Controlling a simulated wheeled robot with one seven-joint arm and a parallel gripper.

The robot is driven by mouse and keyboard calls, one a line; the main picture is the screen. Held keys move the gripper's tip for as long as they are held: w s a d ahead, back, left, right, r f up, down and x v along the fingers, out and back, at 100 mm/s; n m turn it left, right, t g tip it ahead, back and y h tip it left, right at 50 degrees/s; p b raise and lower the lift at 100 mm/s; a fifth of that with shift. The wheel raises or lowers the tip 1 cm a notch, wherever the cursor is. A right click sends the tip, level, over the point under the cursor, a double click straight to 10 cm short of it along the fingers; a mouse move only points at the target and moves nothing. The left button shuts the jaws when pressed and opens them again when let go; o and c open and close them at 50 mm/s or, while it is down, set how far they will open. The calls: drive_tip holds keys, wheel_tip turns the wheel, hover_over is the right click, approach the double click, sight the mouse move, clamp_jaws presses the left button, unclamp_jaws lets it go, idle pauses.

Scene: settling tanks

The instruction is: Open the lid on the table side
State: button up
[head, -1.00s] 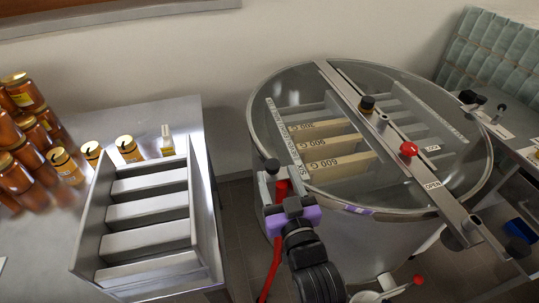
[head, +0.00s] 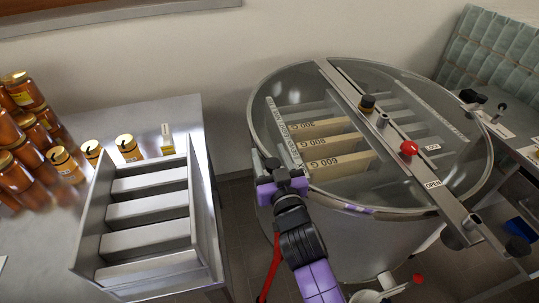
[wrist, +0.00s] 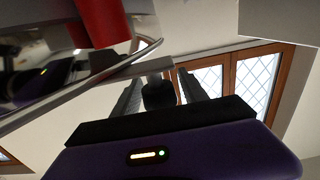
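The round steel tank (head: 345,232) has a clear lid in two halves beside a central metal beam (head: 345,85). The table-side half (head: 290,88) lies flat and closed over the tank. A black knob (head: 272,163) stands at its near left edge; in the wrist view the dark knob (wrist: 158,95) shows between my fingers. My purple and black gripper (head: 280,176) is at this edge. Its fingers (wrist: 160,88) are apart on either side of the knob, with gaps visible. A red part (wrist: 103,20) is close above in the wrist view.
The steel table (head: 185,112) on the left holds a slotted metal box (head: 205,215), honey jars (head: 65,165) and a small bottle (head: 167,140). A red knob (head: 409,148) and a black knob (head: 367,103) stand on the beam. A gap of floor separates table and tank.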

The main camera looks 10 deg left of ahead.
clamp_jaws()
idle(1.2)
